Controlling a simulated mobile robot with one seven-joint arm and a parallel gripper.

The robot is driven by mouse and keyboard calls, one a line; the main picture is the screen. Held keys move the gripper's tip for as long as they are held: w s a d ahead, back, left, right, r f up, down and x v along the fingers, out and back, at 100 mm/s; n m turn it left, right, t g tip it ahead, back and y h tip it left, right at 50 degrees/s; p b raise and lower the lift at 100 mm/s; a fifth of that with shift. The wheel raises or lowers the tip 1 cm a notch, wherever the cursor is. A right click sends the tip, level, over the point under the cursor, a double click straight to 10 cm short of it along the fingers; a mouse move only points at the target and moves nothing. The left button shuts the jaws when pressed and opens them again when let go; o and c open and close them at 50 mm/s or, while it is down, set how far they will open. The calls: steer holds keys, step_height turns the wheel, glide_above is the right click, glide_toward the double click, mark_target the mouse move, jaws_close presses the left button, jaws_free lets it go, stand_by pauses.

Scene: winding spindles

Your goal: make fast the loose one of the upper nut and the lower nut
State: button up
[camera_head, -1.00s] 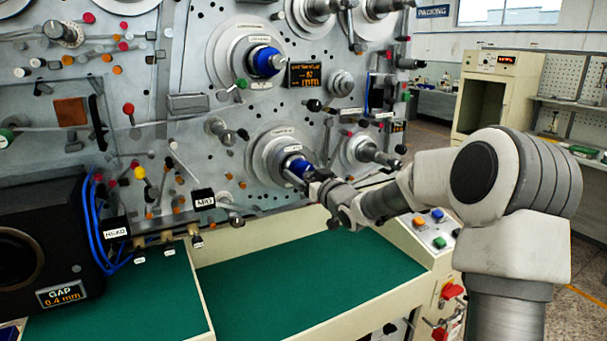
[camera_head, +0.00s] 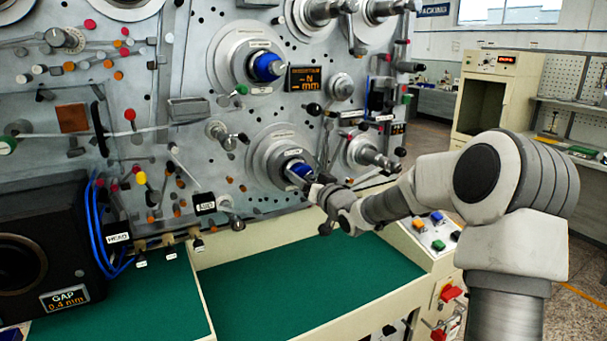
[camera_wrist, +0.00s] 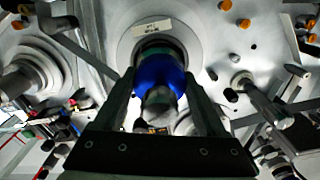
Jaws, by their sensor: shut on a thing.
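The upper nut (camera_head: 268,67) is a blue ring on the upper spindle, with nothing of mine near it. The lower nut (camera_head: 299,170) is a blue ring on the spindle below, partly hidden by my gripper. In the wrist view the lower nut (camera_wrist: 160,76) sits between my two dark fingers, with the grey spindle end poking out of it. My gripper (camera_head: 314,181) is shut on the lower nut, one finger on each side; it also shows in the wrist view (camera_wrist: 160,88). Whether either nut is tight cannot be told.
A small dark display (camera_head: 304,79) with orange figures in mm stands right of the upper nut. Another grey spindle (camera_head: 372,155) sticks out close right of my gripper. The green bench top (camera_head: 300,290) below is clear. A black box (camera_head: 40,240) with a gap label stands at left.

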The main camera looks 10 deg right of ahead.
steer(key=m+p, duration=0.3)
steer(key=m, duration=0.3)
steer(key=shift+r+m, duration=0.15)
steer(key=shift+m, duration=0.15)
steer(key=m+p, duration=0.2)
steer(key=m, duration=0.4)
steer(key=shift+m, duration=0.3)
steer(key=o, duration=1.3)
steer(key=shift+s, duration=0.1)
steer(key=v, duration=1.7)
steer(key=shift+s, duration=0.1)
